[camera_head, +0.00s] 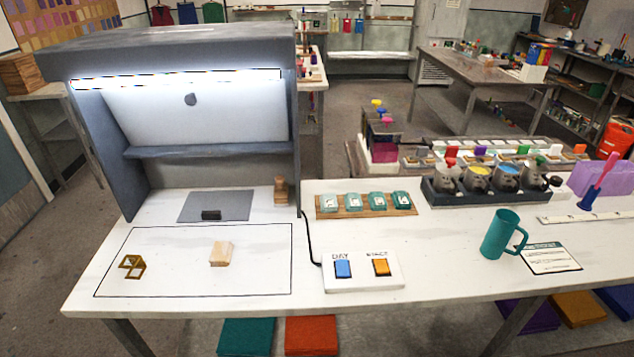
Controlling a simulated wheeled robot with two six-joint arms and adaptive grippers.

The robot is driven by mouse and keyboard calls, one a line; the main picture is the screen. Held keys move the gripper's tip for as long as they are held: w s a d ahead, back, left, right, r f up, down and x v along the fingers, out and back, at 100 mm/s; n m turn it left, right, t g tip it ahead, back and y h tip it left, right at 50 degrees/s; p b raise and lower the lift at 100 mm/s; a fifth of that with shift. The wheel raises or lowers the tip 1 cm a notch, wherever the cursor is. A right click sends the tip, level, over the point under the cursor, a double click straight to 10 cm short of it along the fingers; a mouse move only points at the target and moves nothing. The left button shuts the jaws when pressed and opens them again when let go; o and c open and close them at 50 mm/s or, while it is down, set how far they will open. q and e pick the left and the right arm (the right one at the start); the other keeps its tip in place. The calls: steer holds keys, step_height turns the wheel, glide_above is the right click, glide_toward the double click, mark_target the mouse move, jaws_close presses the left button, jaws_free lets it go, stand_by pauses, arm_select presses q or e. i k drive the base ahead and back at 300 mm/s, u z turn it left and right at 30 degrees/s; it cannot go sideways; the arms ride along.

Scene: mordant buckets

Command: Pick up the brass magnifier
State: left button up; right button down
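A small brass-coloured folding frame (131,266), which looks like the brass magnifier, stands on the white table at the left, inside a thin black outlined rectangle. Its openings show the table through them. A pale wooden block (221,253) lies to its right inside the same outline. Neither of my grippers is in view, and nothing touches the magnifier.
A button box (363,272), a teal mug (502,234) and a rack of pots (450,193) are to the right. The table front is clear.

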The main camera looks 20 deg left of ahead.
mark_target(137, 260)
steer(key=u, duration=1.7)
steer(key=k, duration=0.45)
steer(key=z, duration=1.45)
steer(key=i, duration=1)
steer(key=u, duration=0.95)
